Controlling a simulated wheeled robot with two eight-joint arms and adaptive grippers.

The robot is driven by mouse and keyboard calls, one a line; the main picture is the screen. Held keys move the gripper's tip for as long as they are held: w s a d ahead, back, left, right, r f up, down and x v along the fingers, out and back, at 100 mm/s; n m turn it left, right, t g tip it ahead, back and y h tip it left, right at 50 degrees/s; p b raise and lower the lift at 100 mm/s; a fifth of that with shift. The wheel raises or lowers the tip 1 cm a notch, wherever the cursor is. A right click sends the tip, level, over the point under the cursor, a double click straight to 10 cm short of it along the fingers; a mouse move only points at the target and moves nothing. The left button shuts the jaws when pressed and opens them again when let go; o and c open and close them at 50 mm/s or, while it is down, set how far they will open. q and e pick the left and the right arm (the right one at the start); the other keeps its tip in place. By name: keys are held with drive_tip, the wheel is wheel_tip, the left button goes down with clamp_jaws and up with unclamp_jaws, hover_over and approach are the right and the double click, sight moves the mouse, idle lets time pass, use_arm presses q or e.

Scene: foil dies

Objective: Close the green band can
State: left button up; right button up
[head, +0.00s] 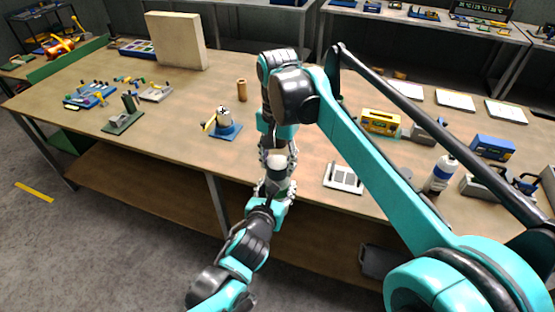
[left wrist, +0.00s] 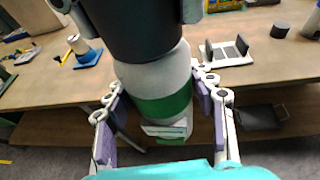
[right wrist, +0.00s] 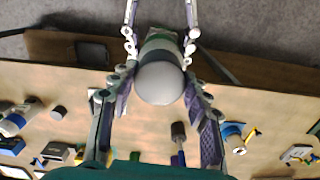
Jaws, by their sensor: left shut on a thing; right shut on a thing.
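The green band can (head: 277,176) is held in the air off the table's front edge, between my two grippers. In the left wrist view it is a pale grey cylinder with a green band (left wrist: 165,106). My left gripper (head: 273,187) is shut around its body from below. My right gripper (head: 278,155) comes down from above and is shut on the can's pale grey rounded top (right wrist: 160,84), seemingly the lid. The top sits in line over the body. My fingers partly hide the join, so I cannot tell whether it is fully seated.
The wooden table (head: 190,95) lies behind the can. A blue stand with a white part (head: 224,124), a brown cylinder (head: 242,90) and a white slotted tray (head: 343,178) are nearest. A blue-banded bottle (head: 440,174) stands at the right. A dark bin (head: 385,262) is below.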

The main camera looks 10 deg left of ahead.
drive_tip(key=shift+f, duration=0.15)
drive_tip(key=o, duration=0.9)
drive_tip(key=shift+c, duration=0.2)
wheel_tip(320, 180, up, 12)
